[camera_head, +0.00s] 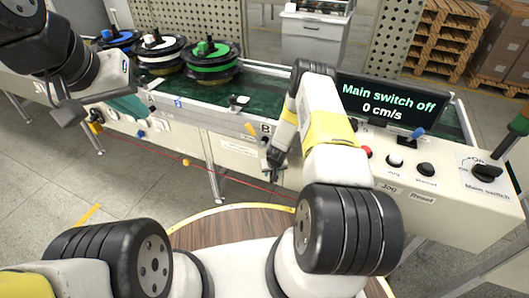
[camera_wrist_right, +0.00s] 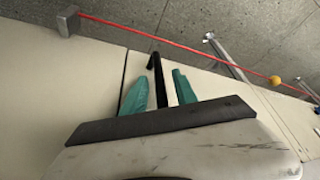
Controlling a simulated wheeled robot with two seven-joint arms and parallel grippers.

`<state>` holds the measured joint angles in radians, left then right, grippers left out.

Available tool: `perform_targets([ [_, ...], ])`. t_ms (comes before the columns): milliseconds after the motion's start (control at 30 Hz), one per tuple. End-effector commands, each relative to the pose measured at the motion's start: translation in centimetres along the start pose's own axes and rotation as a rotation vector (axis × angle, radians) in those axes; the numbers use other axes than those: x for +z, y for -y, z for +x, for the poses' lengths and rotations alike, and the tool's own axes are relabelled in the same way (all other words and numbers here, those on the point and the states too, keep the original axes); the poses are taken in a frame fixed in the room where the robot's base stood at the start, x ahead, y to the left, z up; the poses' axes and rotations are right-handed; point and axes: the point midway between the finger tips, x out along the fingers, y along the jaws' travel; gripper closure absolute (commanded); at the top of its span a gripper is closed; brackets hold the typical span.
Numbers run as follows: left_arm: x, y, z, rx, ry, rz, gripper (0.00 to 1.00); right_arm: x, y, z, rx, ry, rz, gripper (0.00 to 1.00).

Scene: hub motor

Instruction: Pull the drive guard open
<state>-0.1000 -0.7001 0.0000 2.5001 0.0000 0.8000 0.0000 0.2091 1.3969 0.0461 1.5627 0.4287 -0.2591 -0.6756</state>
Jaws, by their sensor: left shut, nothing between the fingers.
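The drive guard seems to be the cream front panel (camera_head: 233,155) under the conveyor; a panel seam shows in the right wrist view beside the guard (camera_wrist_right: 205,84). A black bar handle (camera_wrist_right: 157,75) stands out from it. My right gripper (camera_head: 271,165) is at the panel front, its teal fingers (camera_wrist_right: 158,90) on either side of the handle with cream gaps showing between, so it looks open around it, not clamped. In the head view the handle is hard to make out at the gripper. My left gripper (camera_head: 128,107) is shut and empty, above the conveyor's left front edge.
Several wheel hubs (camera_head: 211,65) stand on the green conveyor belt. A screen (camera_head: 385,105) reads "Main switch off, 0 cm/s". Buttons and the main switch (camera_head: 487,172) are at the right. A red cord (camera_wrist_right: 190,45) with a yellow ball (camera_wrist_right: 275,80) runs along the front. A round wooden table (camera_head: 225,232) is close to me.

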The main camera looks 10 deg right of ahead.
Motion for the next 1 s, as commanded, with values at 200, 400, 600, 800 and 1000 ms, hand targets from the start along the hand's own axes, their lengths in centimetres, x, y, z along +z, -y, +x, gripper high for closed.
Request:
perform_targets([
  [200,0.00,0.00,0.00,0.000,0.000,0.000,1.00,0.00,-0.01,-0.03,0.000,0.000,0.000,0.85],
  [400,0.00,0.00,0.00,0.000,0.000,0.000,1.00,0.00,0.00,-0.03,0.000,0.000,0.000,1.00],
  [600,0.00,0.00,0.00,0.000,0.000,0.000,1.00,0.00,0.01,-0.04,0.000,0.000,0.000,1.00],
  [800,0.00,0.00,0.00,0.000,0.000,0.000,1.00,0.00,0.01,-0.05,0.000,0.000,0.000,1.00],
  [1000,0.00,0.00,0.00,0.000,0.000,0.000,1.00,-0.01,0.01,-0.05,0.000,0.000,0.000,1.00],
])
